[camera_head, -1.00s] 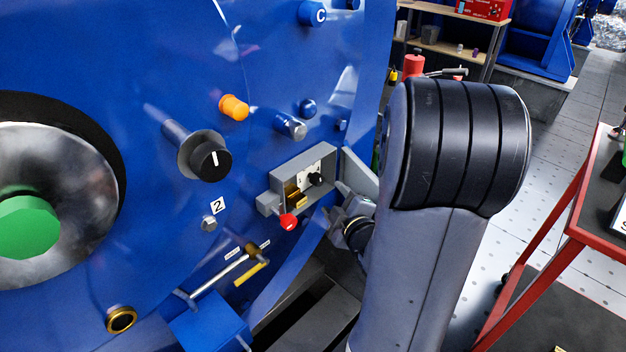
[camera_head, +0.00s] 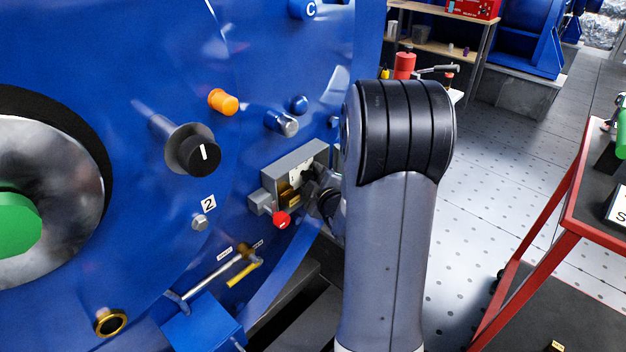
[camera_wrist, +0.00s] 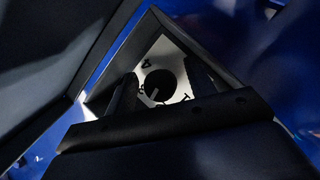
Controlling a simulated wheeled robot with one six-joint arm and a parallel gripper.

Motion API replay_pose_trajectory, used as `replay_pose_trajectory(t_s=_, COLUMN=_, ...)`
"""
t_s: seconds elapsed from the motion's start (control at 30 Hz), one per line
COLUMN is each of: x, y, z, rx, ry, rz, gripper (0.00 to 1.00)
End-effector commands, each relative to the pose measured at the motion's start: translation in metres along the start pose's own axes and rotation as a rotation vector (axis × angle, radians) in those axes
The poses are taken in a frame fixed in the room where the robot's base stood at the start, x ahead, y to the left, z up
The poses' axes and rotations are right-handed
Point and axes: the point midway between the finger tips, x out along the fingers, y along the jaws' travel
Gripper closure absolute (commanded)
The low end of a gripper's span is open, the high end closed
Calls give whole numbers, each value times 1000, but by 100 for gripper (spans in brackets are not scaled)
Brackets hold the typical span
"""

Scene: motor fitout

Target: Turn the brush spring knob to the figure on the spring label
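A small black round knob (camera_wrist: 160,86) with a pale pointer line sits on a white dial plate (camera_wrist: 172,54) with figures, inside a grey open-fronted box (camera_head: 287,165). My gripper (camera_wrist: 162,92) is open, its two dark fingers on either side of this knob, with gaps showing; I cannot tell how deep they reach. In the head view my gripper's end (camera_head: 318,192) is at the box's right part and hides the knob there. A larger black knob (camera_head: 200,153) with a white pointer stands on the blue housing. A white label reading "2" (camera_head: 208,203) is below it.
An orange knob (camera_head: 223,101) and a red knob (camera_head: 281,220) project from the blue housing (camera_head: 110,60). A handled rod (camera_head: 215,277) lies below. A red-framed cart (camera_head: 573,215) stands right. The floor (camera_head: 480,200) between is clear.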

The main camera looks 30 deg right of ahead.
Motion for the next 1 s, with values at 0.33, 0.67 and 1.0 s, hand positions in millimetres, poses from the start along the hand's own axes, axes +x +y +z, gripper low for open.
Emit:
replay_pose_trajectory(t_s=0.33, x=0, y=0, z=0, rx=0, ry=0, rz=0, gripper=76)
replay_pose_trajectory(t_s=0.67, x=0, y=0, z=0, rx=3, ry=0, rz=-2, gripper=92)
replay_pose_trajectory(t_s=1.0, x=-2, y=4, z=-2, rx=120, ry=-10, rz=-66, gripper=92)
